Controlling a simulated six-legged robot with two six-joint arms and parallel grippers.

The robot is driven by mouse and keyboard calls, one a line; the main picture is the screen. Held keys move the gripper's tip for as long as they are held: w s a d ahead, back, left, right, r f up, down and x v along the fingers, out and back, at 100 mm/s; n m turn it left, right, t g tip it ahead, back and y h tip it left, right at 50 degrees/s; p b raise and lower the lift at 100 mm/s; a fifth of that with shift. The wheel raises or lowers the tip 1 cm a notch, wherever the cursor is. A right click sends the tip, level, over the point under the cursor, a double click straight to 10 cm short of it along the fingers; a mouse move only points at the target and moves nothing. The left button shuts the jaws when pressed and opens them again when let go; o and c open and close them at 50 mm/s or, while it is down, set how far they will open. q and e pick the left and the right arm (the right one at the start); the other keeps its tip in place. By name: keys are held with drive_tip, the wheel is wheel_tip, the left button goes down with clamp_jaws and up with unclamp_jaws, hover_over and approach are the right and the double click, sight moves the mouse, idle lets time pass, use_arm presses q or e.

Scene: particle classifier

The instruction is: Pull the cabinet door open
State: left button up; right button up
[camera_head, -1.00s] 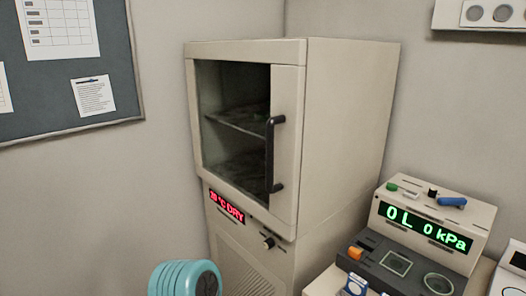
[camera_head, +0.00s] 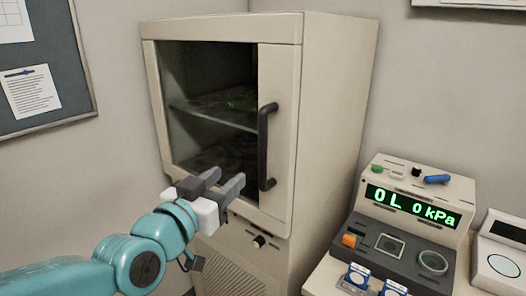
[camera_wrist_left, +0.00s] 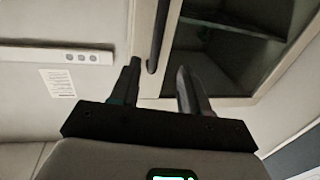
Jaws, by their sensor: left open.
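The beige cabinet (camera_head: 330,120) stands against the corner with its glass-windowed door (camera_head: 278,90) shut. A dark vertical handle (camera_head: 264,145) is on the door's right side. Shelves show dimly through the glass. My left gripper (camera_head: 226,178) is open and empty, in front of the door's lower part, left of the handle's lower end in the head view. In the left wrist view, the handle (camera_wrist_left: 158,40) lines up with the gap between the fingers (camera_wrist_left: 158,85); I cannot tell how far beyond the fingertips it is. My right gripper is not in view.
A bench at the right holds a console with a green display (camera_head: 412,205), small blue-labelled items (camera_head: 357,277) and a white device (camera_head: 500,255). A notice board (camera_head: 40,75) hangs on the left wall. Space before the door holds only my arm.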

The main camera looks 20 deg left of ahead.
sight(261, 150)
use_arm(q)
drive_tip(key=w+d+p, duration=0.1)
drive_tip(key=w, duration=0.4)
drive_tip(key=w+p, duration=0.2)
drive_tip(key=w, duration=0.2)
drive_tip(key=w+d+p, duration=0.1)
drive_tip(key=w, duration=0.4)
drive_tip(key=shift+w+d+r, duration=0.1)
drive_tip(key=shift+w+d, duration=0.2)
drive_tip(key=shift+w+d+p, duration=0.15)
drive_tip(key=shift+w+p, duration=0.2)
drive_tip(key=shift+w, duration=0.2)
drive_tip(key=shift+s, duration=0.1)
clamp_jaws()
